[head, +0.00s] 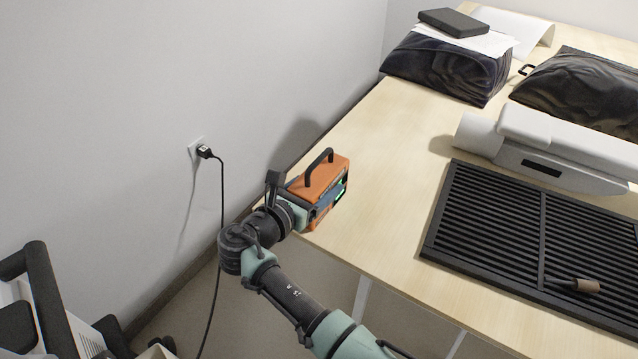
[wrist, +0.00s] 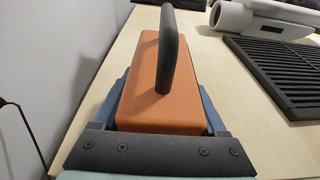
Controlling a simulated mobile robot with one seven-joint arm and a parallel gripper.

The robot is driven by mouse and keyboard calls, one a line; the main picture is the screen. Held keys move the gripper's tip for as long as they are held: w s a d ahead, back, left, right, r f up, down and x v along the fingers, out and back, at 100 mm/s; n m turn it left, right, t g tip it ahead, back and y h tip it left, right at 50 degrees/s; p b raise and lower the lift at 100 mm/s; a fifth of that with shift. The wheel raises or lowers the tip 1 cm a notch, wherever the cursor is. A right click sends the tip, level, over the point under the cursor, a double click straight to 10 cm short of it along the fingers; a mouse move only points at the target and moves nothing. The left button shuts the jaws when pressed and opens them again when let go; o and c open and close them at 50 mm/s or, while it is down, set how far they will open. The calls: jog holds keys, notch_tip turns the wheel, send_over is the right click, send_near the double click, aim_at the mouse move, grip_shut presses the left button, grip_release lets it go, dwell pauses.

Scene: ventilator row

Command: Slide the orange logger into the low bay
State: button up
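The orange logger (head: 322,181) is a boxy case with a black carry handle on top and a green-lit face on its right side. It is by the table's near left corner, and I cannot tell whether its underside touches the table. In the wrist view the logger (wrist: 158,95) fills the middle, handle up. My gripper (head: 325,204) has its blue fingers along both sides of the logger, closed around it; it also shows in the wrist view (wrist: 164,98). The fingertips are partly hidden by the case. I cannot make out a low bay in either view.
The wooden table (head: 375,190) is bare around the logger. A black slatted grate (head: 490,225) with a small brown-ended item (head: 587,286), a white device (head: 545,150) and dark bags (head: 445,68) lie beyond. A wall plug (head: 204,151) trails a black cable. Dark-framed equipment (head: 45,300) stands lower left.

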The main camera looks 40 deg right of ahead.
aim_at(329, 162)
jog(key=c, duration=0.7)
jog(key=shift+r+p, duration=2.1)
jog(key=shift+p, duration=0.45)
